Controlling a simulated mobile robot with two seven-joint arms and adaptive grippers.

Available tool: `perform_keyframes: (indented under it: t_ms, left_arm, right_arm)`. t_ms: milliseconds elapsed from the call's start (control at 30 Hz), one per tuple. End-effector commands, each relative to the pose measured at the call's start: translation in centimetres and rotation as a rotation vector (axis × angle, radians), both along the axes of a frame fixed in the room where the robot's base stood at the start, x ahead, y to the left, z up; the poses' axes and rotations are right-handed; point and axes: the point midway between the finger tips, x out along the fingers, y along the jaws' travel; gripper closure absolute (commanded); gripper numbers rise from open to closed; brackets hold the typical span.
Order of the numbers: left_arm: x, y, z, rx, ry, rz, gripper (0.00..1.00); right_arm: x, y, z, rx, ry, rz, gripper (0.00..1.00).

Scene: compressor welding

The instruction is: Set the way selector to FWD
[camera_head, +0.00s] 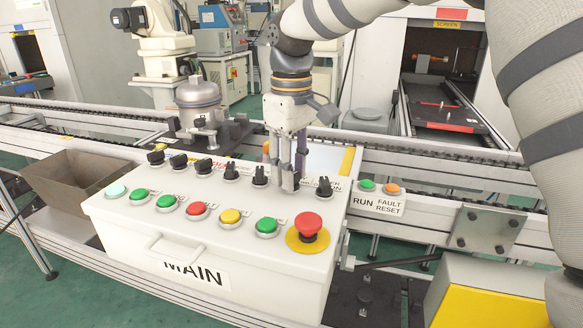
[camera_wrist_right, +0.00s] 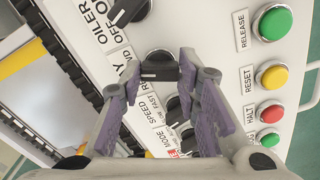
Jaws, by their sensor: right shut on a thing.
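The control box (camera_head: 215,244) marked MAIN carries a back row of black selector knobs and a front row of buttons. My right gripper (camera_head: 290,184) points down onto the back row, between the rightmost knob and the one to its left. In the right wrist view its two fingertips (camera_wrist_right: 160,70) are closed against both sides of the way selector (camera_wrist_right: 158,66), a black knob with a pale line across it. Its label is partly hidden by a finger, so I cannot tell the exact setting. In the head view the gripper covers this knob. My left gripper is out of view.
The oiler knob (camera_wrist_right: 128,11) and the speed knob (camera_wrist_right: 177,107) are close on either side. A red emergency button (camera_head: 308,224) stands up in front. A conveyor rail (camera_head: 440,150) runs behind the box, with a grey metal vessel (camera_head: 198,98) on it.

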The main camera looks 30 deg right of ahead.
Motion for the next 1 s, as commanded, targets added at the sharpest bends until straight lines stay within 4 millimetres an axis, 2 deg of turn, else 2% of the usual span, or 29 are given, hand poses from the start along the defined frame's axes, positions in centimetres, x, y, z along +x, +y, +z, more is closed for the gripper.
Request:
perform_keyframes:
  t_ms: [67, 100, 167, 200, 433, 533, 667, 800, 1000]
  left_arm:
    - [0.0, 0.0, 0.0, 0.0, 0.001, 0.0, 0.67]
    - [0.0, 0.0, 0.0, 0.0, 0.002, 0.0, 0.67]
    - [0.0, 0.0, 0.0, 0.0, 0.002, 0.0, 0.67]
    - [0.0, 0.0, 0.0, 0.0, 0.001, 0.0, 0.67]
    - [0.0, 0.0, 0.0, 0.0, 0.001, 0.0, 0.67]
    - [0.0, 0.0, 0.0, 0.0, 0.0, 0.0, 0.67]
    - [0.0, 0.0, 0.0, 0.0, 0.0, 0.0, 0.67]
    - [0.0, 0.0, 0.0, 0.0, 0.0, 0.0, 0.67]
    - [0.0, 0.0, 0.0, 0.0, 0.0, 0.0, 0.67]
  right_arm:
    - [0.0, 0.0, -0.2, 0.0, 0.002, 0.0, 0.98]
    - [0.0, 0.0, -0.2, 0.001, 0.003, 0.001, 0.66]
    - [0.0, 0.0, -0.1, 0.0, 0.002, 0.001, 0.52]
    - [0.0, 0.0, -0.1, 0.0, 0.002, 0.001, 0.5]
    - [0.0, 0.0, -0.1, 0.001, 0.001, 0.001, 0.5]
    - [0.0, 0.0, 0.6, 0.0, 0.0, 0.001, 0.5]
    - [0.1, 0.0, 3.6, 0.0, -0.005, 0.001, 0.5]
    - [0.1, 0.0, 7.5, -0.001, -0.004, 0.0, 0.5]
    - [0.1, 0.0, 11.2, -0.001, 0.001, 0.001, 0.5]
